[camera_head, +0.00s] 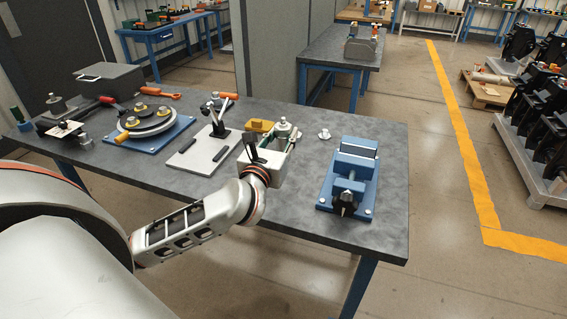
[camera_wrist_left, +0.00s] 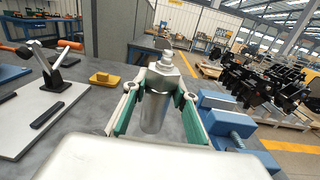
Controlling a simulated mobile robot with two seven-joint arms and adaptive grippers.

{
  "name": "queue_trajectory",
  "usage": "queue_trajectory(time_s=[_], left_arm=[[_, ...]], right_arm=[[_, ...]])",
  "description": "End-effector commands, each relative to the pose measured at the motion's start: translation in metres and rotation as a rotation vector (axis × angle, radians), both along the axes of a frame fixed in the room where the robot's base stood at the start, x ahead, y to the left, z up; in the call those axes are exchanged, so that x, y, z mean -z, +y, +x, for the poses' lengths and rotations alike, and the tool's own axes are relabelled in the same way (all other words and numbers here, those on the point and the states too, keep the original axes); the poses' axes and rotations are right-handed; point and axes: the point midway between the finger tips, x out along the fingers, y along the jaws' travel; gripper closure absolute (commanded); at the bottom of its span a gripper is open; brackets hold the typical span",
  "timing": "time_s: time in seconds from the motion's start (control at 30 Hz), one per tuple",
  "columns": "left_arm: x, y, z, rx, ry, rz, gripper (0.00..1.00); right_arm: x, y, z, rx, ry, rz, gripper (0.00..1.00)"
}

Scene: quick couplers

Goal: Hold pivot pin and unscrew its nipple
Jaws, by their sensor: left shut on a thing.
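My left gripper (camera_head: 282,140) is above the bench. It is shut on a grey metal cylinder, which looks like the pivot pin (camera_wrist_left: 154,112). The pin stands close to upright between the green-padded fingers (camera_wrist_left: 158,92). A narrower fitting, which looks like the nipple (camera_wrist_left: 167,58), sits on top of the pin, above the fingertips. In the head view the pin's top (camera_head: 284,123) shows between the fingers and its lower part is hidden by the gripper. My right gripper is in neither view.
A blue vise (camera_head: 348,182) stands to the right on the bench (camera_head: 385,220). A small metal fitting (camera_head: 324,134) lies behind it. A yellow block (camera_head: 260,126) and a pale plate with a clamp (camera_head: 198,158) are to the left. A blue base with a round disc (camera_head: 177,133) is farther left.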

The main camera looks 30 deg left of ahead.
Motion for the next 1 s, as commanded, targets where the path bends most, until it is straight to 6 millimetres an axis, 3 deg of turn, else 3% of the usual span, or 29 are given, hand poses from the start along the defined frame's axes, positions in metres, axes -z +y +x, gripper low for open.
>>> queue_trajectory(time_s=[0.1, 0.37, 0.63, 1.0], left_arm=[[0.020, 0.000, 0.000, 0.000, -0.004, 0.002, 1.00], [0.037, 0.000, 0.000, 0.000, -0.007, 0.002, 1.00], [0.071, 0.000, 0.001, -0.001, -0.005, 0.002, 1.00], [0.076, 0.000, 0.001, 0.001, -0.008, 0.001, 1.00]], right_arm=[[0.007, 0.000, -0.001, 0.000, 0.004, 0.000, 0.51], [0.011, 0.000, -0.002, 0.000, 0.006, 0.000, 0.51], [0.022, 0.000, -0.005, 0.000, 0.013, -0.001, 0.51], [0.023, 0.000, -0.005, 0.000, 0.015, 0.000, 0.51]])
